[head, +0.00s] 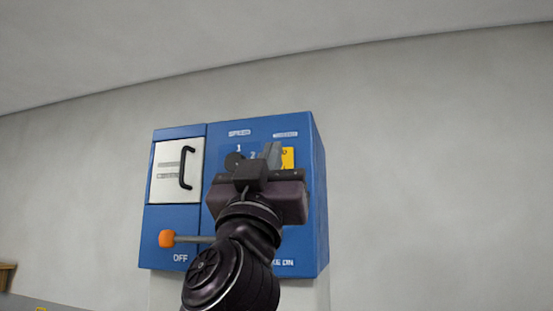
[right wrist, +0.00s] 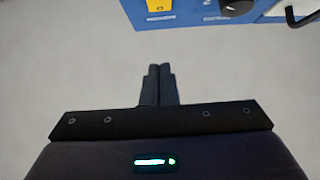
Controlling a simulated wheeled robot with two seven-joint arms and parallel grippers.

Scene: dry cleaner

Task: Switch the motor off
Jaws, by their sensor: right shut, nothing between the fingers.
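A blue motor control box (head: 323,200) stands in front of me in the head view. An orange lever knob (head: 167,238) sits at its lower left, above the word OFF. Its grey rod runs right, behind my arm. A label ending in ON shows at the lower right, partly covered. A dark round dial (head: 234,161) is beside the numbers 1 and 2; it also shows in the right wrist view (right wrist: 236,8). My right gripper (head: 272,153) is in front of the box's upper middle. In the right wrist view its fingers (right wrist: 158,72) are together and empty. My left gripper is not in view.
A white panel (head: 167,180) with a black handle (head: 187,167) is on the box's upper left. A yellow label (head: 288,158) is partly behind my fingers. The grey wall (head: 430,150) beside the box is bare. A wooden edge (head: 6,276) shows at far left.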

